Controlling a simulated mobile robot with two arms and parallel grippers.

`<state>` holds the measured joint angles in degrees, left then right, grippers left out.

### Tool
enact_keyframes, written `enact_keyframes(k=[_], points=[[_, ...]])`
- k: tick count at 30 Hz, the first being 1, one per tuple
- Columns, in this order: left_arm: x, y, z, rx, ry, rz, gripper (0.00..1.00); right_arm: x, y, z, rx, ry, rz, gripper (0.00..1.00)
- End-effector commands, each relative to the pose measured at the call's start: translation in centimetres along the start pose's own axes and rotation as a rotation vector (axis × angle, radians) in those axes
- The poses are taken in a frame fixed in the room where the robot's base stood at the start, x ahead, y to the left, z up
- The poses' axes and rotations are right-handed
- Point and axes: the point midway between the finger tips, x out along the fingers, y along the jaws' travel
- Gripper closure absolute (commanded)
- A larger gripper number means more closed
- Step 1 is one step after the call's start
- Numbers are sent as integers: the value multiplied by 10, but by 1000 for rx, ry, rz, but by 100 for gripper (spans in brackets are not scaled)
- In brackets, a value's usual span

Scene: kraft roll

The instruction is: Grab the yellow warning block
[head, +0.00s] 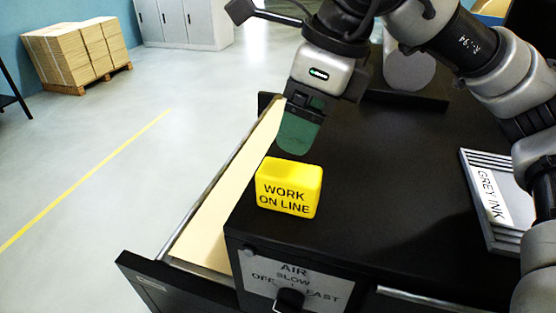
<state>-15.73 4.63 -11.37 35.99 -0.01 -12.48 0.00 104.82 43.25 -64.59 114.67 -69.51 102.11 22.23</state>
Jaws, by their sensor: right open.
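The yellow warning block (289,188), marked "WORK ON LINE", sits on the black top of a cabinet (370,220), near its left front corner. My right gripper (298,135) is just above and behind the block, pointing down, with a gap between it and the block. It is open and holds nothing that I can see; its fingers overlap in this view. My left gripper is not in view.
An air dial (289,299) is on the front panel. An open drawer (215,220) lies along the left side. Stacked cardboard (75,52) stands far off on the floor.

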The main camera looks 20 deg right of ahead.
Motion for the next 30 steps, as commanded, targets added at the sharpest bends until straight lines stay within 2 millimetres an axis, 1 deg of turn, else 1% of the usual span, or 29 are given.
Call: enact_keyframes(k=[1, 3, 6, 8, 12, 14, 16, 18, 20, 21, 24, 30], points=[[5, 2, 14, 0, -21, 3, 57, 8, 0, -1, 0, 2, -1, 22], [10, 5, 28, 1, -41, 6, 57, 19, 0, -2, 0, 2, 0, 22], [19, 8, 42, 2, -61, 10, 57, 36, 1, -2, 0, 2, 2, 22], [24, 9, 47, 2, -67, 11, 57, 46, 1, -2, 0, 2, 2, 22], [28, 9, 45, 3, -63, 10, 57, 56, 1, -1, 0, 0, 2, 22], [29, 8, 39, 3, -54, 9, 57, 59, 2, -2, -1, 1, 2, 22], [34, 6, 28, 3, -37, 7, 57, 66, 4, -4, -2, 1, 2, 22], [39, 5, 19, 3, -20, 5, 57, 76, 6, -6, -1, 2, 2, 22], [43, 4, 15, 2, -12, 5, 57, 86, 8, -8, -1, 2, 2, 22], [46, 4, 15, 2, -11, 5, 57, 93, 9, -8, 0, 2, 3, 22], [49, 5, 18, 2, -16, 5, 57, 104, 8, -7, 0, 0, 3, 22], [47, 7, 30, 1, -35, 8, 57, 105, 9, -6, 0, -1, 3, 22]])
